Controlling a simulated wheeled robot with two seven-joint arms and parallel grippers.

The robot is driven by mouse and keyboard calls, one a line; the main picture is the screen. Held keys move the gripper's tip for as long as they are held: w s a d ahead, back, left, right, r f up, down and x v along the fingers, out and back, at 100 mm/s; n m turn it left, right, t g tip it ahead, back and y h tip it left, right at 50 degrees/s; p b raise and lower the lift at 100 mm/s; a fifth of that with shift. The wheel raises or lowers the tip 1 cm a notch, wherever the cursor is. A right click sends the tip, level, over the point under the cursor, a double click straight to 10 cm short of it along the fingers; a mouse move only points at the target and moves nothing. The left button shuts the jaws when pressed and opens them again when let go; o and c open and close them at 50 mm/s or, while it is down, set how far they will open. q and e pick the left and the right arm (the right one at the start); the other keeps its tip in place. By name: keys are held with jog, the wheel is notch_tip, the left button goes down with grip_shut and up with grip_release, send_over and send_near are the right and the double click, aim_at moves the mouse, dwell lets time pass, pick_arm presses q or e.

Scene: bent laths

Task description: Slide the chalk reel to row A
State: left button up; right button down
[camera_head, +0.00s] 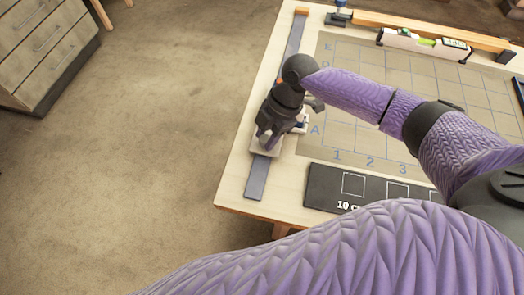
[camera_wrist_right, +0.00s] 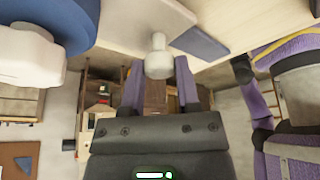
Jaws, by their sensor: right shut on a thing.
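A grey rail (camera_head: 256,180) runs along the left side of the table, with an orange block at its far end; part of it also shows in the wrist view (camera_wrist_right: 201,44). A pale carriage (camera_head: 262,151) sits on the rail, mostly hidden under my right gripper (camera_head: 268,134), about level with the printed row A (camera_head: 316,130). In the wrist view my right gripper (camera_wrist_right: 158,82) is shut on a white knob (camera_wrist_right: 159,56) below the pale plate (camera_wrist_right: 145,25). A blue round body (camera_wrist_right: 65,18) with a white hub (camera_wrist_right: 28,55), seemingly the chalk reel, is at upper left.
A grid mat (camera_head: 340,55) with lettered rows and numbered columns lies right of the rail. A black strip (camera_head: 325,187) with white squares lies in front. A spirit level (camera_head: 425,43) is at the back. A drawer cabinet (camera_head: 45,50) stands left; floor between is clear.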

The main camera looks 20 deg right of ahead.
jog(key=shift+c, duration=1.7)
grip_release()
jog(key=p+v, duration=0.2)
jog(key=v, duration=0.8)
